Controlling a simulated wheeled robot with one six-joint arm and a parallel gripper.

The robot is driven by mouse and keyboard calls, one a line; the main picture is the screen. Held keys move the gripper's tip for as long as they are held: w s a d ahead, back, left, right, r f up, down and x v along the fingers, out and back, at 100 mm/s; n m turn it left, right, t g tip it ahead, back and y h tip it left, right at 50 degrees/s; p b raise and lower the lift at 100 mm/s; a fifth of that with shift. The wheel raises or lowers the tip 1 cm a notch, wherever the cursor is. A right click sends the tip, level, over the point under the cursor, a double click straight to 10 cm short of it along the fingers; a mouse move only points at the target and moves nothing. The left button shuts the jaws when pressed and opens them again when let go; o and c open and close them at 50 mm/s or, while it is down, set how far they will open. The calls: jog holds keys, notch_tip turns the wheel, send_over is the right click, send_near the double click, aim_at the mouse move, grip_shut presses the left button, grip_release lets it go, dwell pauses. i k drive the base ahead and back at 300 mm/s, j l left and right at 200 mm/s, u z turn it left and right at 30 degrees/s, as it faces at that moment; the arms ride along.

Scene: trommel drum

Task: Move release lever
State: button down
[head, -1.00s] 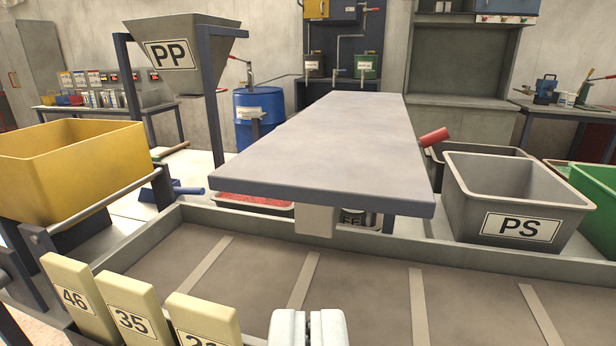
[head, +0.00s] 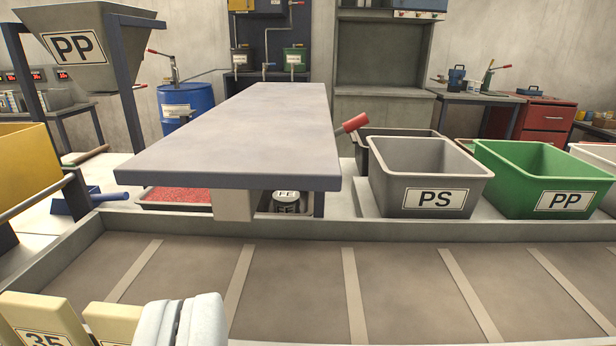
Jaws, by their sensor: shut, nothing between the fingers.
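A red handle (head: 352,122), which looks like a lever grip, sticks up at a tilt from behind the right edge of the grey slab table (head: 240,135). Its lower part is hidden behind the slab. I cannot tell for sure that it is the release lever. My gripper (head: 180,325) shows at the bottom left of the head view, its pale fingers shut and empty. It is in front of the trough, next to the cream numbered blocks (head: 35,325), and well apart from the red handle.
A long trough with a slatted belt (head: 300,290) crosses the foreground. Beyond it stand a grey PS bin (head: 425,180), a green PP bin (head: 550,180) and a red tray (head: 178,197). A PP hopper (head: 85,48) and blue barrel (head: 186,108) stand at the back left.

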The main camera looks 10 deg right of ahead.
aim_at(353, 124)
jog(key=i+l+z, duration=0.1)
jog(key=l, duration=0.15)
jog(key=i+l+z, duration=0.15)
jog(key=i+l+u, duration=0.1)
jog(key=i+l, duration=0.25)
jog(key=l, duration=0.3)
jog(key=i+l+u, duration=0.15)
jog(key=l, duration=0.15)
jog(key=j, duration=0.1)
jog(key=k+u, duration=0.05)
